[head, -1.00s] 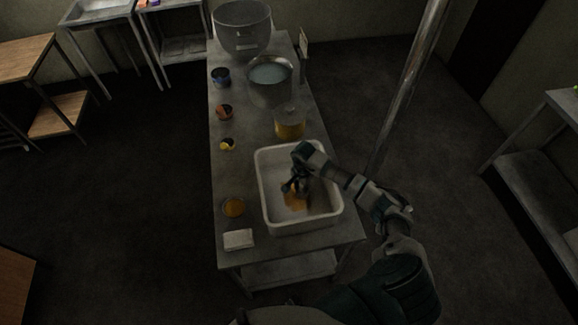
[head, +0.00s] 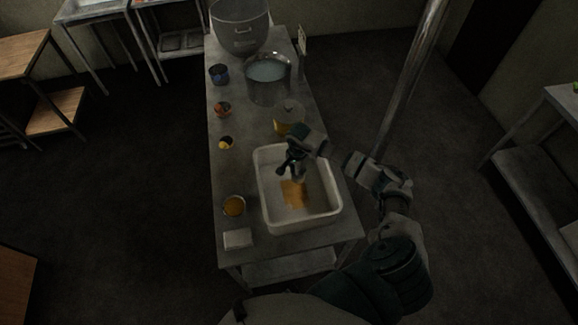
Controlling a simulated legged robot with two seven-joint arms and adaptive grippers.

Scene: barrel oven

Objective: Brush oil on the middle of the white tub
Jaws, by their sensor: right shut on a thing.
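The white tub (head: 332,214) stands on the near part of the metal table. An orange-brown oil patch (head: 294,193) shows on the middle of its floor. My right gripper (head: 297,168) is over the back half of the tub, pointing down. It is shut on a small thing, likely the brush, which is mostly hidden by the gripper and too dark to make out. A small bowl of orange-brown liquid (head: 234,206) stands left of the tub. A clear container with yellow liquid (head: 287,120) stands just behind the tub. My left gripper is not in view.
A white block (head: 238,238) lies at the table's near left corner. Small bowls (head: 222,109) and a blue tin (head: 219,74) line the left edge. A pot of pale liquid (head: 267,76) and a large metal bowl (head: 240,27) stand farther back. A metal pole (head: 408,85) rises right of the table.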

